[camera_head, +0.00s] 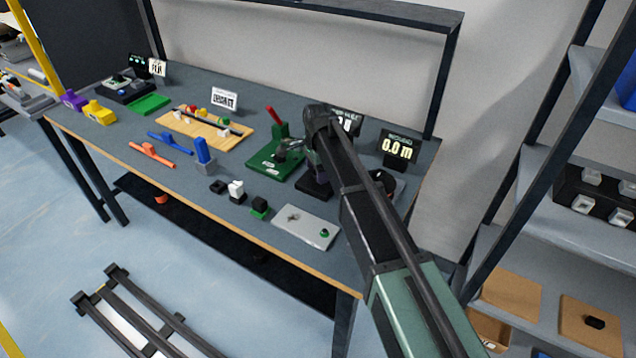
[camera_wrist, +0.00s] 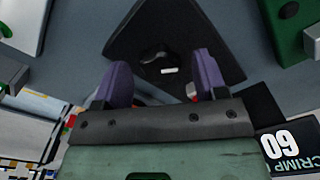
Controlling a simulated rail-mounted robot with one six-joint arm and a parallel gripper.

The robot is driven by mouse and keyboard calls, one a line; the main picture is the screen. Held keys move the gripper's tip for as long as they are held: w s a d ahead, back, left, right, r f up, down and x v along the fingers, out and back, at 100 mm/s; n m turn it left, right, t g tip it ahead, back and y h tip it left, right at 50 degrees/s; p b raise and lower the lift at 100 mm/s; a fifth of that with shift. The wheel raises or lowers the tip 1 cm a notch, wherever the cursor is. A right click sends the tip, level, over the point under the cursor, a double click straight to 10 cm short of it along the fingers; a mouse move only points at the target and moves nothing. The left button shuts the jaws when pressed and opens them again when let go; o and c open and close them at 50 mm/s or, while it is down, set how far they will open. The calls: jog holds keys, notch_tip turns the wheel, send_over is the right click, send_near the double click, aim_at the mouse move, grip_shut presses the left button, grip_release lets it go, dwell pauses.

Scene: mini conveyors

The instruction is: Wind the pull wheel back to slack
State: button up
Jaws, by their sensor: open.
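In the wrist view my gripper (camera_wrist: 163,75) is open, with its two purple fingers apart. Beyond and between the fingertips, a dark knob-like part (camera_wrist: 153,52) with a small white mark lies over a dark tapered plate (camera_wrist: 190,22). I cannot tell whether the fingers touch it. In the head view the dark base (camera_head: 316,190) is below my gripper (camera_head: 314,165), and my arm hides much of this spot. I cannot tell for certain which part is the pull wheel. A small black round part (camera_head: 384,179) sits before the "0.0 m" display (camera_head: 398,148).
A green base with a red lever (camera_head: 272,165) stands just left of my gripper. The "CRIMP 60" sign (camera_wrist: 290,143) is close by. A grey plate with a green knob (camera_head: 306,229) lies at the front edge. Shelving (camera_head: 560,200) stands right. Small blocks (camera_head: 236,190) lie left of the plate.

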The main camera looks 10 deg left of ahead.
jog(key=shift+c, duration=0.2)
jog(key=c, duration=0.9)
